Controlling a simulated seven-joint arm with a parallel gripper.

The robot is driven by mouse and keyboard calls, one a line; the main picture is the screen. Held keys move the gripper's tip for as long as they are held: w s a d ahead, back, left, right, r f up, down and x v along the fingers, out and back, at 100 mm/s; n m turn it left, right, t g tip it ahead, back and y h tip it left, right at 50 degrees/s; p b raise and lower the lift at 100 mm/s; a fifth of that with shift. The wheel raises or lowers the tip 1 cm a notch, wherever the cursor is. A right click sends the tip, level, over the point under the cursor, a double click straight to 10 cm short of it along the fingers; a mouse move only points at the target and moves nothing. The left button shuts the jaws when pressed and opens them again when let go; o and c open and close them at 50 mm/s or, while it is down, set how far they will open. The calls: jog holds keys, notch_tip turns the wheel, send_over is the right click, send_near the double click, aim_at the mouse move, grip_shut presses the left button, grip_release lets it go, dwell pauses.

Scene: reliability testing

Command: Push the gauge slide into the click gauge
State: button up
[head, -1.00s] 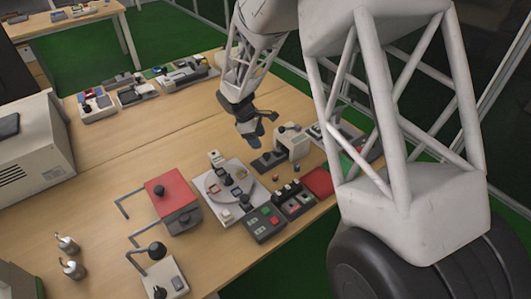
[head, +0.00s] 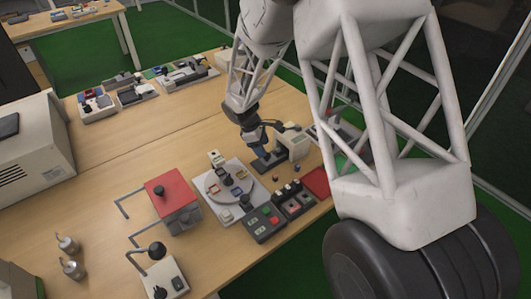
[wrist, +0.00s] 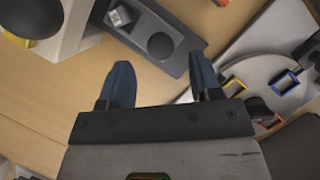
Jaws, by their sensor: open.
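The click gauge is a cream-white block (head: 294,139) at the back right of the bench; it also shows at the top left of the wrist view (wrist: 82,40). A dark grey slide (wrist: 180,62) with a round black knob and a small metal cube on it lies in front of the gauge body. I cannot tell how far it sits inside. My gripper (head: 262,150) is open and empty, just left of the gauge in the head view. In the wrist view its blue fingers (wrist: 162,72) point at the slide's near edge, apart from the knob. The fingers partly hide the slide in the head view.
A white plate with a round turntable (head: 212,181) stands close by the slide. Button boxes (head: 264,223) and a red-topped box (head: 172,188) are nearer the front. Small coloured pieces lie near the gauge.

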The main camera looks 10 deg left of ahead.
aim_at(273, 154)
jog(key=shift+x, duration=1.85)
jog(key=shift+c, duration=0.4)
grip_shut()
